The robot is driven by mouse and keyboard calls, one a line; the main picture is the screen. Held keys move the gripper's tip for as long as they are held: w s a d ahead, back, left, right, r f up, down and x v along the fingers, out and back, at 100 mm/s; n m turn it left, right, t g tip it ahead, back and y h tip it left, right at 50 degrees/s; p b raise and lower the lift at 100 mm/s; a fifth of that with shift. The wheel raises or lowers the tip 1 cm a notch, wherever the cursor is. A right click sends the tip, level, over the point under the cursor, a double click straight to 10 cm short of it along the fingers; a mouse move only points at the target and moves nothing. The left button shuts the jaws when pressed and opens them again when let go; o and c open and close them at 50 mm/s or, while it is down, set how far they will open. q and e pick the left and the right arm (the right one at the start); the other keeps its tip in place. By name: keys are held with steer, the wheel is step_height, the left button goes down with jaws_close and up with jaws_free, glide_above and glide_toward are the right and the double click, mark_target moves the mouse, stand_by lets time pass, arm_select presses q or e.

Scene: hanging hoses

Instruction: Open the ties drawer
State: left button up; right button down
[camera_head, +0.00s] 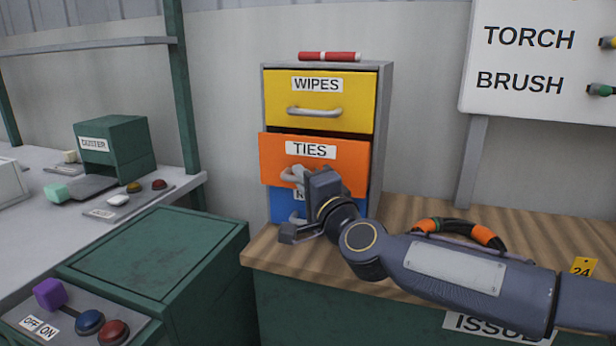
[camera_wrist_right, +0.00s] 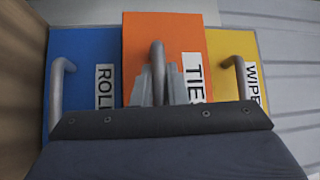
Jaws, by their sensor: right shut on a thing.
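The orange ties drawer (camera_head: 270,150) is the middle one of three in a grey cabinet (camera_head: 385,120). Its front stands a little forward of the yellow wipes drawer above it. My right gripper (camera_head: 296,176) is shut on the handle of the ties drawer. In the right wrist view the orange front (camera_wrist_right: 135,40) fills the middle, and the gripper fingers (camera_wrist_right: 157,85) close around the grey handle (camera_wrist_right: 157,55). My left gripper is not in view.
The yellow wipes drawer (camera_head: 350,100) is above, and the blue rolls drawer (camera_head: 282,208) below is partly hidden by my right arm. An orange and black hose (camera_head: 465,228) lies on the wooden bench (camera_head: 420,208) behind my arm.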

steer(key=s+a, duration=0.4)
steer(key=s, duration=0.8)
steer(key=shift+s, duration=0.1)
steer(key=c, duration=1.5)
jaws_free()
steer(key=shift+o, duration=0.2)
steer(key=v, duration=0.7)
steer(key=shift+s+d, duration=0.2)
steer(key=shift+s, duration=0.1)
steer(key=shift+f, duration=0.15)
